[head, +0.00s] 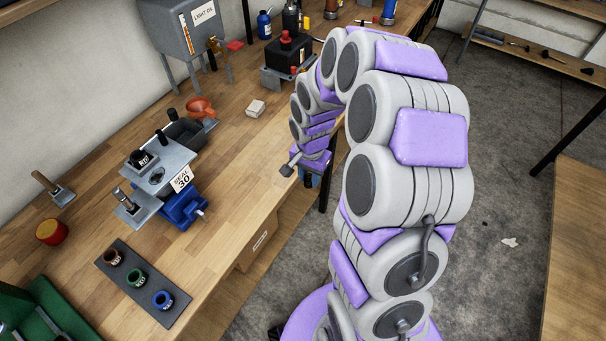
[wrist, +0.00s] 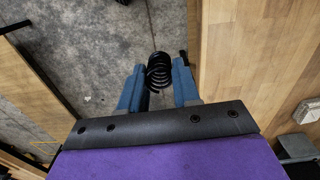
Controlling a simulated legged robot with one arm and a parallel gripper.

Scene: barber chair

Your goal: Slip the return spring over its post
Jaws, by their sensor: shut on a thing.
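The return spring (wrist: 159,72) is a black coil. In the wrist view it sits between the two blue fingers of my gripper (wrist: 159,82), which are shut on it. In the head view my gripper (head: 312,180) is mostly hidden by my arm, just off the bench's front edge; the spring cannot be made out there. A fixture with a grey plate (head: 145,205) stands on the bench left of my gripper, above a blue vise (head: 184,208). A short silver upright (head: 123,197) stands on its near-left end; I cannot tell if this is the spring's post.
The wooden bench (head: 237,165) is clear between fixture and front edge. A dark strip (head: 140,282) holds brown, green and blue rings. Concrete floor (wrist: 100,50) lies below my gripper.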

